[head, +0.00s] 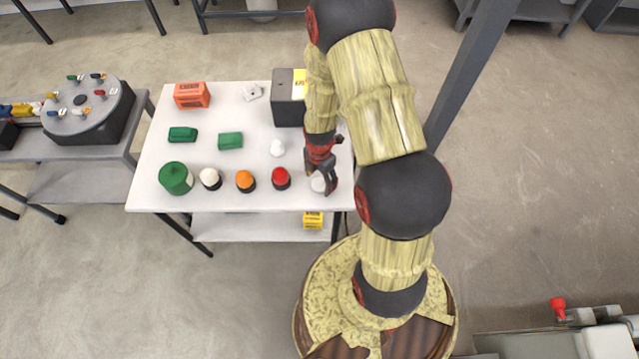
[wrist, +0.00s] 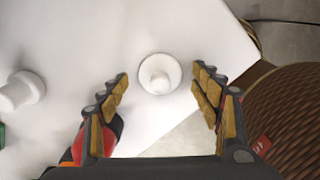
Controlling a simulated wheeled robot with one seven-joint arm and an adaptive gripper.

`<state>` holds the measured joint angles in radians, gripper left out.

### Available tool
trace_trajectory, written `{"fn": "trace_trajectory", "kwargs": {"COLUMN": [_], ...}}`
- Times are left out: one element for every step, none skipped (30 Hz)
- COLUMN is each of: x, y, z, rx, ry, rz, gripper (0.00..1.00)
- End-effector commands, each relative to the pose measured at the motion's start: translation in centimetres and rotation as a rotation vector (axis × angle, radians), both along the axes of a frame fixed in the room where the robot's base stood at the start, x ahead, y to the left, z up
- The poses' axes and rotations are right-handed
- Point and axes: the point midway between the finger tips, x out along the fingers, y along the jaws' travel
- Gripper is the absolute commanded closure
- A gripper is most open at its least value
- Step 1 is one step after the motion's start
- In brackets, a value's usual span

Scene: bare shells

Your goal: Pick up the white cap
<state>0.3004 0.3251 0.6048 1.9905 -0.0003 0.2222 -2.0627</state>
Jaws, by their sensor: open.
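A round white cap with a raised knob (wrist: 160,74) stands on the white table (wrist: 75,45) between my two spread fingertips in the wrist view. My gripper (wrist: 160,80) is open and empty, and points down over the cap. I cannot tell how far above it the fingertips are. In the head view the cap (head: 317,183) is at the table's front right, partly hidden by my gripper (head: 321,179). A second white knobbed piece (head: 277,148) stands farther back and to the left; it shows at the left of the wrist view (wrist: 22,91).
A red-topped piece (head: 281,178) stands left of my gripper, then an orange-topped piece (head: 245,180), a white-topped piece (head: 210,178) and a green canister (head: 175,178). A dark box (head: 287,105) stands at the back right. The table's front and right edges are close.

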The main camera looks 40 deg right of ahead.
Motion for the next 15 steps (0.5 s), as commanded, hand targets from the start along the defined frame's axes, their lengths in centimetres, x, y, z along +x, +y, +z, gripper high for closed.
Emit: {"fn": "trace_trajectory", "kwargs": {"x": [0.07, 0.08, 0.09, 0.09, 0.09, 0.08, 0.07, 0.06, 0.06, 0.06, 0.05, 0.05, 0.05, 0.05, 0.05], "y": [-0.03, -0.04, -0.04, -0.04, -0.04, -0.05, -0.04, -0.04, -0.04, -0.04, -0.04, -0.03, -0.03, -0.03, -0.03], "z": [-0.28, -0.32, -0.30, -0.28, -0.26, -0.25, -0.25, -0.25, -0.25, -0.25, -0.25, -0.25, -0.24, -0.24, -0.24], "rx": [-0.001, -0.001, -0.001, -0.001, -0.001, -0.001, -0.001, -0.001, -0.001, -0.001, -0.001, -0.001, -0.001, -0.001, -0.001], "ry": [-0.001, -0.002, -0.002, -0.002, -0.002, -0.002, -0.002, -0.002, -0.002, -0.002, -0.001, -0.001, -0.001, -0.001, -0.001], "rz": [0.000, 0.000, 0.000, 0.000, 0.000, 0.000, 0.000, 0.000, 0.000, -0.001, -0.001, -0.001, -0.001, -0.001, -0.001], "gripper": [0.35, 0.35, 0.35, 0.35, 0.35, 0.35, 0.35, 0.37, 0.39, 0.41, 0.43, 0.45, 0.47, 0.48, 0.51]}}
